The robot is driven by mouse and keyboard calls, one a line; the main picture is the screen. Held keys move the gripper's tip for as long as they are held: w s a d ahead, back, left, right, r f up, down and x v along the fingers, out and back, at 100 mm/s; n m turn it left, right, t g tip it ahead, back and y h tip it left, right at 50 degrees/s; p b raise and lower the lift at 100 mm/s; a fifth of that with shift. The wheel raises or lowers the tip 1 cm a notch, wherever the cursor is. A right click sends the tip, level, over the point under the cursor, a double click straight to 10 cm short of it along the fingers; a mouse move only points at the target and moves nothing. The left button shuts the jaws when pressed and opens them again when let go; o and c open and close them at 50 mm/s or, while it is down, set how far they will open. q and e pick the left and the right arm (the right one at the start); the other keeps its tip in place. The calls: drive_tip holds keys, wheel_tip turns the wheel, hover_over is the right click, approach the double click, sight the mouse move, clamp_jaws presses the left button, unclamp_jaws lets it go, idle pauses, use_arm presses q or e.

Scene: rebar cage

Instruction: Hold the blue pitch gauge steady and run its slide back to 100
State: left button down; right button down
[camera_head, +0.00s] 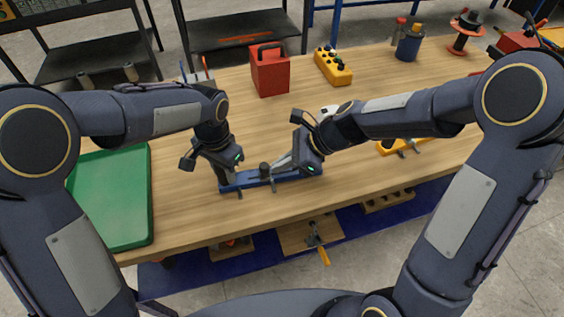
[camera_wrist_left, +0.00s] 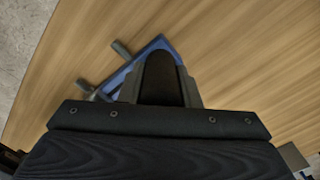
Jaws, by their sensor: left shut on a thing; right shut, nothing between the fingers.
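The blue pitch gauge (camera_head: 288,177) lies on the wooden table near its front edge, running left to right. Dark pegs stick out from its front side, and a dark knob (camera_head: 265,170) stands on it near the middle. My left gripper (camera_head: 224,182) is shut on the gauge's left end. In the left wrist view the gauge's blue end (camera_wrist_left: 155,48) shows between and beyond the fingers (camera_wrist_left: 160,85). My right gripper (camera_head: 277,166) is shut and empty, its tips close to the right of the knob. I cannot tell whether they touch. Scale marks are too small to read.
A green tray (camera_head: 148,205) lies at the left. A red box (camera_head: 269,72), a yellow control box (camera_head: 333,67) and a blue container (camera_head: 410,45) stand toward the back. A yellow tool (camera_head: 388,147) lies right of my right gripper. Bare table lies behind the gauge.

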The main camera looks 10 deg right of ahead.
sight(264, 169)
drive_tip(key=a, duration=0.4)
drive_tip(key=shift+s+a, duration=0.2)
use_arm(q)
drive_tip(key=shift+d, duration=0.1)
use_arm(e)
drive_tip(key=shift+s, duration=0.1)
drive_tip(key=d, duration=0.4)
drive_tip(key=shift+s, duration=0.15)
drive_tip(key=v, duration=1)
drive_tip(key=shift+d, duration=0.2)
use_arm(q)
drive_tip(key=c, duration=1)
unclamp_jaws()
